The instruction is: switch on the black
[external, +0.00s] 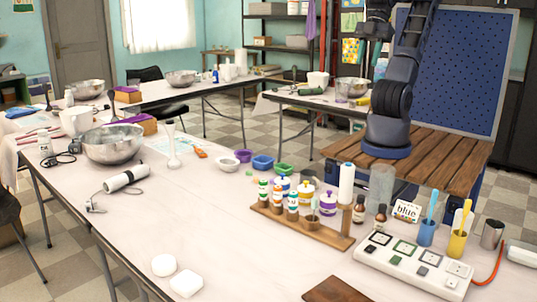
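A white switch panel (412,266) lies on the near table at the lower right. Its top has a row of framed squares in black, green, grey and white, with a small rocker in front of each. The black-framed square (380,238) is at the left end, with a small black rocker (372,250) in front of it. The rocker is too small to tell whether it is on or off. My gripper (376,32) is high at the top edge, well above and behind the panel, touching nothing on the table.
A wooden rack (300,226) with small bottles stands left of the panel. A red cord (497,262) runs at right. The table's middle is clear.

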